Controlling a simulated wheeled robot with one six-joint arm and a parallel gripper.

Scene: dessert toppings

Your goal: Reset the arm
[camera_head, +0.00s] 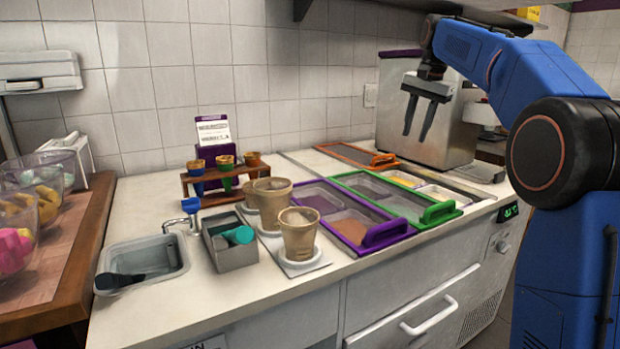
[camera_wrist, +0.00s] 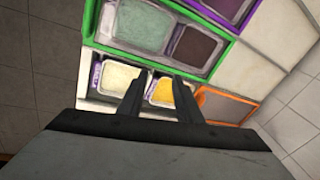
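My blue arm reaches in from the right in the head view. My gripper (camera_head: 418,133) hangs above the right part of the counter, in front of the steel machine, with its two dark fingers pointing down. The fingers are apart with nothing between them. In the wrist view my gripper (camera_wrist: 163,95) also shows two separated fingers over the topping bins. A pale yellow topping bin (camera_wrist: 117,77) and a bright yellow topping bin (camera_wrist: 172,93) lie below the fingertips.
Purple (camera_head: 388,233), green (camera_head: 441,213) and orange (camera_head: 384,159) framed topping trays are set in the counter. The steel machine (camera_head: 455,130) stands behind my gripper. Cups (camera_head: 299,232), a grey scoop bin (camera_head: 232,255) and a sink (camera_head: 165,255) are further left.

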